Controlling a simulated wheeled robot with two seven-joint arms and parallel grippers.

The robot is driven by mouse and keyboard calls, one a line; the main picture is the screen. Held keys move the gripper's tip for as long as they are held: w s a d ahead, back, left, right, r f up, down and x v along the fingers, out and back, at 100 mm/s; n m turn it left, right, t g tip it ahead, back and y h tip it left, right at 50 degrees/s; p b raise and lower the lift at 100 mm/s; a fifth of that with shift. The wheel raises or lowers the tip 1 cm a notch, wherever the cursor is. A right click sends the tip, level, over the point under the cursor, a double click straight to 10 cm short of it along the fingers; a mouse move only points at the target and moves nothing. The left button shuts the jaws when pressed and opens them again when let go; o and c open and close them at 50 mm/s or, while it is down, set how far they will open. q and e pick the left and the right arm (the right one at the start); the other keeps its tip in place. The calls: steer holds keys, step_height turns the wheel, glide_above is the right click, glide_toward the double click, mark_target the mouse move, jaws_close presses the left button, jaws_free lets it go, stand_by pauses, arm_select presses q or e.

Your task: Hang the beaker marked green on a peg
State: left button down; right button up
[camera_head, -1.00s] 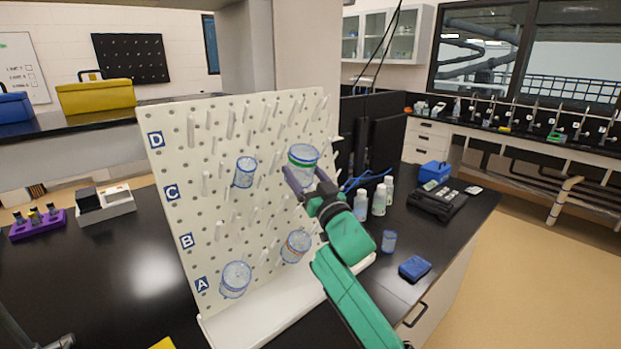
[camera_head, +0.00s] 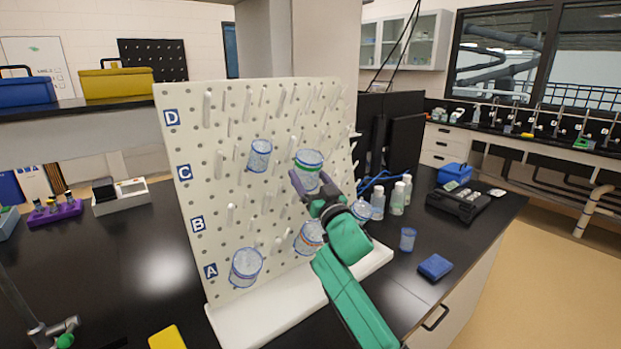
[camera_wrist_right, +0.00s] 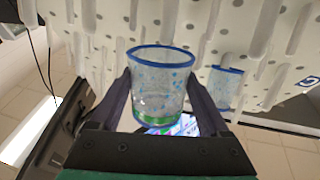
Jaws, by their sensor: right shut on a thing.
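The beaker marked green (camera_head: 308,170) is clear with a blue rim and a green band. It is held up close in front of the pegboard's (camera_head: 185,210) right half, about level with row C. My right gripper (camera_head: 315,190) is shut on it. In the right wrist view the beaker (camera_wrist_right: 160,88) sits between the two fingers (camera_wrist_right: 160,105), with the pegs just behind it. I cannot tell whether a peg is inside it. My left gripper is not in view.
Other beakers hang on pegs: a blue-rimmed one (camera_head: 259,155) nearby, one (camera_head: 245,267) low at row A, and an orange-marked one (camera_head: 306,238) behind my right arm. White bottles (camera_head: 398,197), a small beaker (camera_head: 407,240) and a blue block (camera_head: 435,266) stand to the right.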

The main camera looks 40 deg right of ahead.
steer(key=shift+w+f+b, duration=0.35)
steer(key=shift+f+b, duration=0.45)
steer(key=shift+f, duration=0.25)
steer(key=shift+w+f+b, duration=0.3)
steer(key=shift+f+b, duration=0.45)
steer(key=shift+f, duration=0.25)
steer(key=shift+w+f+b, duration=0.35)
steer(key=shift+f+b, duration=0.45)
steer(key=shift+f, duration=0.25)
steer(key=o, duration=1.2)
steer(key=b+v, duration=0.4)
steer(key=v, duration=1)
steer(key=shift+s, duration=0.3)
